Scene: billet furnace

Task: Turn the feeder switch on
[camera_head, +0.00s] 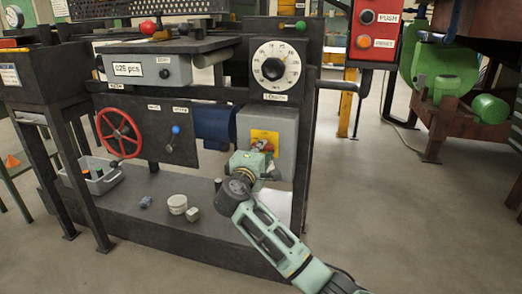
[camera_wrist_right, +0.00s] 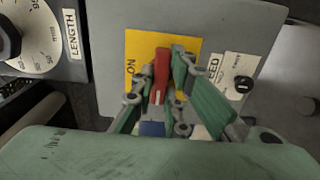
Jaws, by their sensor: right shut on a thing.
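The feeder switch is a red lever (camera_wrist_right: 161,68) on a yellow plate (camera_wrist_right: 140,47) marked "ON" at the left in the right wrist view. The plate sits on the front of a grey box (camera_head: 286,122) on the machine; the yellow plate (camera_head: 265,134) also shows in the head view. My right gripper (camera_head: 259,151) reaches up to the plate from below. In the right wrist view its fingers (camera_wrist_right: 164,76) are shut on the red lever, one on each side. A label, partly hidden by a finger, is to the right of the plate. My left gripper is not in view.
A round length dial (camera_head: 274,67) is above the box. A red handwheel (camera_head: 119,134) and a blue-knobbed lever (camera_head: 176,130) are at the left. Small parts lie on the lower shelf (camera_head: 165,220). A red push-button box (camera_head: 376,32) hangs at the upper right. The floor at right is open.

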